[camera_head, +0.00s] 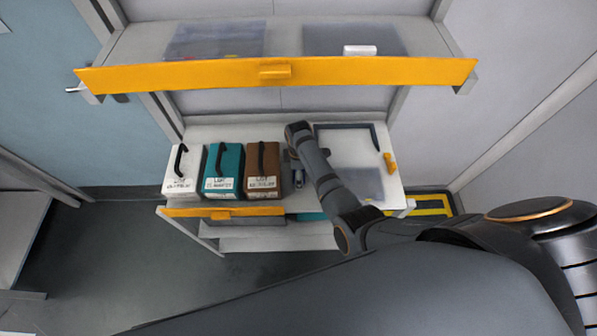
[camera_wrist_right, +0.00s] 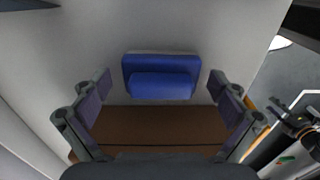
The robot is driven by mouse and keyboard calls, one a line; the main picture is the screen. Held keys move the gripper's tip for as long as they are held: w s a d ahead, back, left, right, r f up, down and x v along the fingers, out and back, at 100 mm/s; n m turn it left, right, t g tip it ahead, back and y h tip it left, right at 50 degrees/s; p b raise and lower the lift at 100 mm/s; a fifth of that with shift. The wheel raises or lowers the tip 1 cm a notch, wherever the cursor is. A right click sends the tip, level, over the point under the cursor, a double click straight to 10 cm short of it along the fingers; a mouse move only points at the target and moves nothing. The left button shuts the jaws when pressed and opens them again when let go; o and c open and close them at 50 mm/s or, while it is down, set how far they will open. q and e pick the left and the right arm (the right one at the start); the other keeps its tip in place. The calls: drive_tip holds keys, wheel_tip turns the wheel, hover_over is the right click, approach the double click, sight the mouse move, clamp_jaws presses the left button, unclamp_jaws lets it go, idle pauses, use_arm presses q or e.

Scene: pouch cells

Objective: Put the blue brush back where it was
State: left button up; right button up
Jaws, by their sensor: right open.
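A blue block-like thing (camera_wrist_right: 160,84), which I take for the blue brush, shows in the right wrist view against a pale surface. My right gripper (camera_wrist_right: 160,98) is open, with one finger on each side of it and gaps between. I cannot tell whether anything touches it from below. In the head view my right gripper (camera_head: 298,178) is beside the brown case (camera_head: 263,170), mostly hidden by my own wrist. The blue brush cannot be made out in the head view. My left gripper is not in view.
A white case (camera_head: 182,172) and a teal case (camera_head: 223,172) stand left of the brown one. A dark-framed tray (camera_head: 375,135) lies right of my arm. An orange-fronted shelf (camera_head: 200,76) hangs above. An orange-fronted drawer (camera_head: 190,212) is below the cases.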

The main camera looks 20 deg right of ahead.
wheel_tip(320, 180, up, 8)
idle(0.4)
idle(0.4)
